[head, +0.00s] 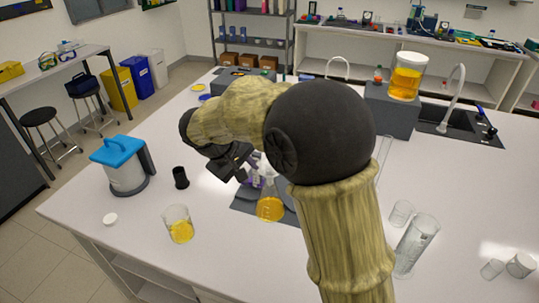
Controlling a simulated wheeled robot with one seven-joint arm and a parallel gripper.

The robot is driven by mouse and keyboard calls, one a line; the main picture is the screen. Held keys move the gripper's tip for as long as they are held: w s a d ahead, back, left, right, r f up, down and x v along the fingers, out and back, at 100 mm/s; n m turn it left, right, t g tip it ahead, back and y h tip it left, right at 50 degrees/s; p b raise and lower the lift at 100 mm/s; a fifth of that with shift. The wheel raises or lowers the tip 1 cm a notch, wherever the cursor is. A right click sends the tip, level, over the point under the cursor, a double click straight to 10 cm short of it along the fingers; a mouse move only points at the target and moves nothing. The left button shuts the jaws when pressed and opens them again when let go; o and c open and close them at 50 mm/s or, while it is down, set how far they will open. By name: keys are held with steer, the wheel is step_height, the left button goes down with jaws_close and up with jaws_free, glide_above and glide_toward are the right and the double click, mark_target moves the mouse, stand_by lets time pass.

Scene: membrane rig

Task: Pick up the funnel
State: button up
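A flask with orange liquid (270,209) stands on a dark mat (243,204) in the middle of the table. A purple clamp (257,182) shows at its top. A clear piece above the clamp (264,166) looks like the funnel, but my arm hides most of it and its outline is unclear. My gripper (238,172) hangs just left of this clear piece, pointing down. I cannot tell whether its fingers are apart or whether they touch anything.
A beaker of yellow liquid (179,224), black cup (181,178) and blue-lidded jug (123,165) stand left. A white cap (110,219) lies front left.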

steer(key=w+a+r+t+p, duration=0.1)
steer(key=a+r, duration=0.3)
steer(key=shift+w+r+n+h, duration=0.25)
steer(key=shift+w+n+h, duration=0.05)
steer(key=shift+h, duration=0.1)
steer(key=p+x, duration=0.3)
steer(key=x, duration=0.9)
steer(key=shift+p, duration=0.4)
steer(key=shift+d+f, duration=0.1)
steer(key=shift+p+x, duration=1.55)
steer(key=shift+x, duration=1.1)
steer(key=shift+w, duration=0.2)
